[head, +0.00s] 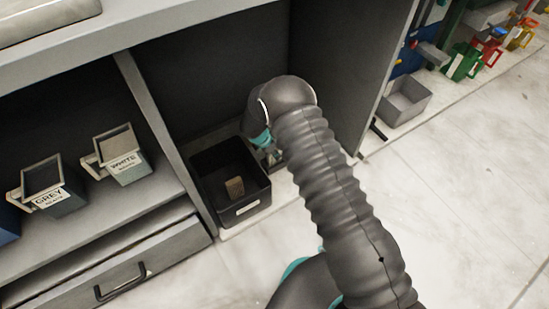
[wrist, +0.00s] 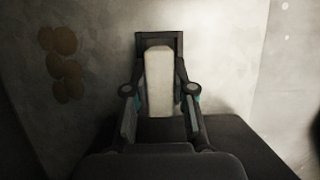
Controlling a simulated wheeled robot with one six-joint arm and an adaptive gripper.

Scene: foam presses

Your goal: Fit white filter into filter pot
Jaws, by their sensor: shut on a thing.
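My gripper (wrist: 160,55) is shut on a pale, upright, narrow block (wrist: 159,85), which looks like the white filter. The block stands between the two fingers, with a dark frame around its top end. In the head view my gripper (head: 272,155) is low in the open compartment, at the right rear of a black bin (head: 242,213); my wrist hides much of it, and the held piece cannot be made out. I cannot identify the filter pot for sure. A small container labelled WHITE (head: 127,165) sits on the left shelf.
A brown block (head: 235,187) lies in the black bin. A container labelled GREY (head: 48,196) stands beside the WHITE one. A drawer (head: 125,270) is below. A grey open box (head: 403,102) is on the floor at right. Several round brown patches (wrist: 65,65) show in the wrist view.

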